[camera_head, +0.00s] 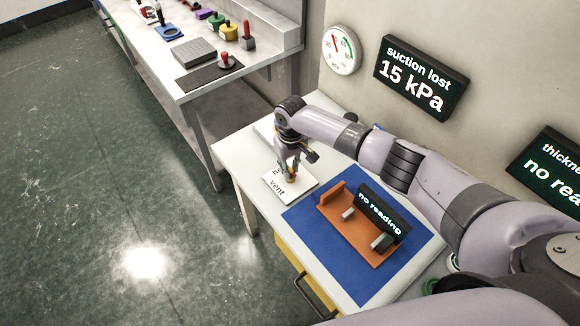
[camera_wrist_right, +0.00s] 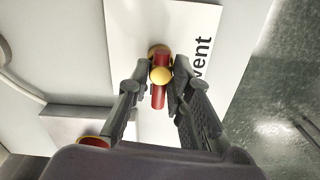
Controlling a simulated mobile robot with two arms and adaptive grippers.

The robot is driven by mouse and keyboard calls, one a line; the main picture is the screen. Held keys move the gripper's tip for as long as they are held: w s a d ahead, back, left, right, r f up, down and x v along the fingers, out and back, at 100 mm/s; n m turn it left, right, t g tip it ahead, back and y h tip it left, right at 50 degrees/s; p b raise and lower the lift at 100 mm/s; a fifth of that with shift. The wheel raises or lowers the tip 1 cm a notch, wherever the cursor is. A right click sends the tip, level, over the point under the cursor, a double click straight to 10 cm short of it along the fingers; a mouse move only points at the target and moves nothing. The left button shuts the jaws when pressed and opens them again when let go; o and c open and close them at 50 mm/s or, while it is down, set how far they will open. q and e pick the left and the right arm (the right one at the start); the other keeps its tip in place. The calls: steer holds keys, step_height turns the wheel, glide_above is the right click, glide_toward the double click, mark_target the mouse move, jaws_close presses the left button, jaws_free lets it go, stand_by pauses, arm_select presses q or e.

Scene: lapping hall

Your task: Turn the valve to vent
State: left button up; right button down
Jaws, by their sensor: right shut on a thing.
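The valve (camera_wrist_right: 160,92) shows in the right wrist view as a red handle bar with a yellow knob on it, above a white label plate. The label plate (camera_head: 278,190) lies on the small table and carries the word "vent" and another word mostly hidden by my gripper. My right gripper (camera_head: 290,176) points down over the plate; in the right wrist view its fingers (camera_wrist_right: 159,84) are shut on the valve handle from both sides. The handle's bar lies lengthwise between the fingers, beside the word "vent". My left gripper is not in view.
A wall display (camera_head: 420,78) reads "suction lost 15 kPa", beside a round gauge (camera_head: 341,49). An orange fixture (camera_head: 335,222) with a "no reading" display stands on a blue mat (camera_head: 350,283). A long bench (camera_head: 190,88) holds several tools. Green floor (camera_head: 90,190) is clear.

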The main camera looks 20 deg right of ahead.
steer(key=shift+n, duration=0.3)
steer(key=n, duration=0.2)
steer(key=shift+n, duration=0.3)
steer(key=n+b, duration=0.1)
steer(key=n, duration=0.4)
steer(key=shift+n, duration=0.3)
steer(key=n, duration=0.4)
steer(key=shift+n+b, duration=0.5)
steer(key=shift+n, duration=2)
steer(key=c, duration=1.4)
jaws_free()
steer(key=shift+c, duration=0.2)
